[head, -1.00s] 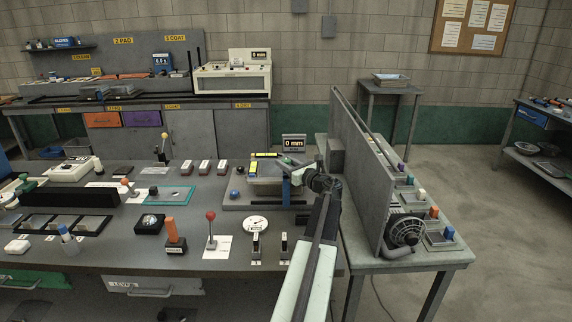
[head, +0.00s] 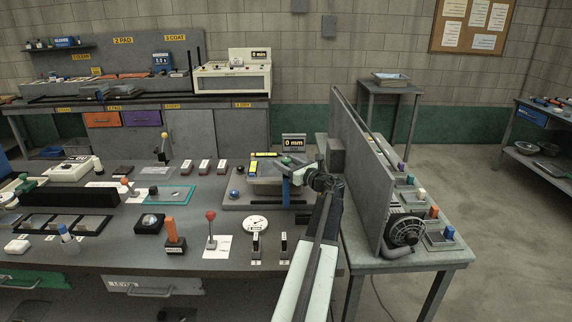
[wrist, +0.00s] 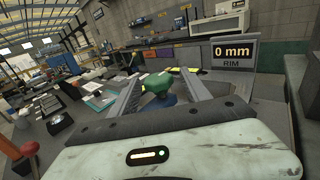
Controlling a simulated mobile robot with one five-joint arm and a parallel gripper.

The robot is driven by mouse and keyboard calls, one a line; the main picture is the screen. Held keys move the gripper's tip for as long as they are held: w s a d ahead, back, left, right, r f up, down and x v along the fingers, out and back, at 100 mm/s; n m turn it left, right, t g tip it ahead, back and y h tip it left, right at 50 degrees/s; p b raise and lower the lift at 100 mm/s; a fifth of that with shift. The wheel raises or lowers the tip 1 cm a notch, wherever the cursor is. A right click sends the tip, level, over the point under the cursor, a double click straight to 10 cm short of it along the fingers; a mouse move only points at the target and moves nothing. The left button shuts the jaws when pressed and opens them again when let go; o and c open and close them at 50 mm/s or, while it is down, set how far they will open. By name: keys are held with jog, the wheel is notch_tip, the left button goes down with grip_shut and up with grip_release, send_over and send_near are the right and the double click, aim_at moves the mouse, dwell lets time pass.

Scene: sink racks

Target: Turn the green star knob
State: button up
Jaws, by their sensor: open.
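The green star knob (wrist: 157,83) is in the middle of the wrist view, on top of a blue part (wrist: 156,99). My gripper (wrist: 161,80) is open, with one finger on each side of the knob. I cannot tell whether either finger touches it. In the head view my gripper (head: 298,178) is at the right end of the bench fixture (head: 262,198), by its blue upright.
A display (head: 293,143) reading 0 mm stands behind the fixture; it also shows in the wrist view (wrist: 233,52). A tall grey panel (head: 358,165) rises close on the right. A red-knobbed lever (head: 211,217) and a round dial (head: 256,224) are nearer the front.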

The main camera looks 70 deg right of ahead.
jog(key=v, duration=0.7)
jog(key=shift+s+a, duration=0.2)
jog(key=shift+s, duration=0.15)
jog(key=shift+r, duration=0.1)
